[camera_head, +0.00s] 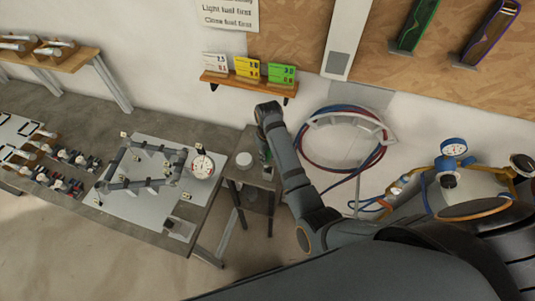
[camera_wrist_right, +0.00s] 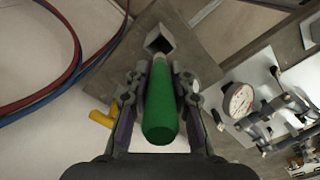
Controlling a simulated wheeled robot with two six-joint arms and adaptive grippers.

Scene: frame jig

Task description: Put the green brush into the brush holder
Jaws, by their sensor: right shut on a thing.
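The green brush (camera_wrist_right: 160,105) fills the middle of the right wrist view, its pale end pointing away from me. My right gripper (camera_wrist_right: 158,88) is shut on it, with one finger on each side. A square grey metal box with a dark opening, seemingly the brush holder (camera_wrist_right: 164,32), stands just beyond the pale end. I cannot tell whether that end touches or enters the opening. In the head view my right gripper (camera_head: 265,146) is low over the small side table (camera_head: 262,174), mostly hidden by its own arm. My left gripper is not in view.
The workbench (camera_head: 210,228) with a frame jig (camera_head: 140,168) and a dial gauge (camera_head: 203,166) is left of the side table. A coiled red and blue hose (camera_head: 308,152) hangs to the right. A yellow object (camera_wrist_right: 102,119) lies beside the gripper.

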